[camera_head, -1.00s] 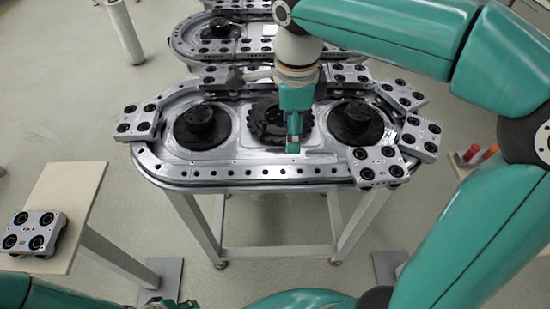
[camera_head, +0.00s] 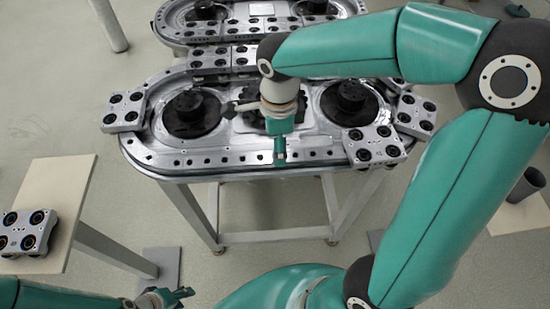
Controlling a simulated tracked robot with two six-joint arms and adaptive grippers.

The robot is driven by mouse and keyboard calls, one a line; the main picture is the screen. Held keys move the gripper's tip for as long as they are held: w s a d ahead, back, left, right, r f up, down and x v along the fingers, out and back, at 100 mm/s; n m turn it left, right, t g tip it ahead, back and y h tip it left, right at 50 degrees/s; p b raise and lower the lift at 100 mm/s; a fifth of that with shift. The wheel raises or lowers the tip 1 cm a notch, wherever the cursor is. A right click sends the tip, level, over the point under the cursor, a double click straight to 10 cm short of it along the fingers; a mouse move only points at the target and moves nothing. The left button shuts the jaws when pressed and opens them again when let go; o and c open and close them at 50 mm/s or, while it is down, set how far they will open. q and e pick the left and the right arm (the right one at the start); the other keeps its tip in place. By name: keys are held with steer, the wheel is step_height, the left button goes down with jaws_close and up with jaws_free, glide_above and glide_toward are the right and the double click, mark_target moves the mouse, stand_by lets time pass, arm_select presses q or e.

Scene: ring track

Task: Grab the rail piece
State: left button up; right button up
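A grey metal piece with four round black rollers (camera_head: 25,232), which may be the rail piece, lies flat on a small table at the left. Similar pieces sit on the ring track (camera_head: 210,160), one at its left end (camera_head: 124,110) and one at its right front (camera_head: 374,146). My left gripper (camera_head: 184,293) is low at the bottom, right of and below the small table. Its dark fingers look spread and empty.
The small table's pale top (camera_head: 72,185) has bare room beside the piece. The ring track stands on a metal frame with legs (camera_head: 205,225). A second track (camera_head: 180,30) is behind it. A dark cylinder (camera_head: 526,184) stands at the right. My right arm hides part of the track.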

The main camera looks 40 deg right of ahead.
step_height(320, 180, down, 5)
steer(key=shift+w+r+p, duration=0.1)
steer(key=shift+w+p, duration=0.05)
steer(key=shift+p, duration=0.15)
steer(key=shift+r, duration=0.1)
jaws_close()
